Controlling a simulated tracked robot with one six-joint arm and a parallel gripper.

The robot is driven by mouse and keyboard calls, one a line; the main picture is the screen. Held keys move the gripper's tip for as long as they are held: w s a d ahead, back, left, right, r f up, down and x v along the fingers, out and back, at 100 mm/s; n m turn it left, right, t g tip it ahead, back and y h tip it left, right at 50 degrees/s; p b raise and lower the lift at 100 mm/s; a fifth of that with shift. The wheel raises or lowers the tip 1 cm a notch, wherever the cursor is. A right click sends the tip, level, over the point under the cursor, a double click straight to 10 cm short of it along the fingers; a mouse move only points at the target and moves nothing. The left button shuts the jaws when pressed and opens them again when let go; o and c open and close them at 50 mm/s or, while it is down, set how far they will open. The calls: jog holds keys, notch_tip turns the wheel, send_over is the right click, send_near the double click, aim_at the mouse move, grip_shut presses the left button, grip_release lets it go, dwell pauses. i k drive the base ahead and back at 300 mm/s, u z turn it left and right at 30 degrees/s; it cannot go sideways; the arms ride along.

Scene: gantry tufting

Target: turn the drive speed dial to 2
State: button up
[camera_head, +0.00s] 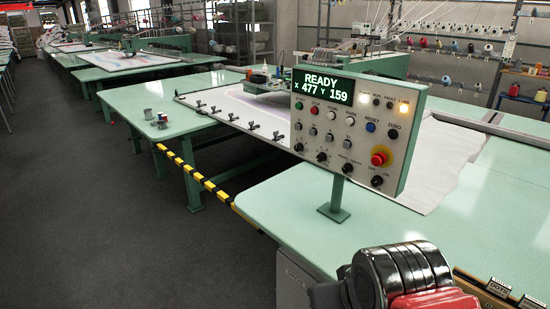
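The grey control panel (350,133) stands upright on a green post on the near right table. Its display (323,87) reads READY, X 477 Y 159. The bottom row holds small black knobs, among them a left knob (321,156), a middle knob (347,168) and a right knob (376,181). Their labels and pointer positions are too small to read, so I cannot tell which one is the drive speed dial or where it points. A black ribbed and red part of my arm shows at the bottom right, below the panel. No gripper fingers show.
A red stop button (379,156) on a yellow ring sits beside the lower knobs. Push buttons fill the rows above. Green tabletop (300,210) is bare around the panel post. A yellow-black striped bar (198,178) spans between tables. The grey floor (100,230) at left is clear.

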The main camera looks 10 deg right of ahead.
aim_at(299, 147)
jog(key=u, duration=0.4)
jog(key=k, duration=0.55)
jog(key=u, duration=0.75)
jog(key=k, duration=0.45)
jog(key=u, duration=0.5)
jog(key=i, duration=2.15)
jog(key=z, duration=0.3)
jog(key=i, duration=0.7)
jog(key=z, duration=0.5)
jog(key=i, duration=0.65)
jog(key=z, duration=0.4)
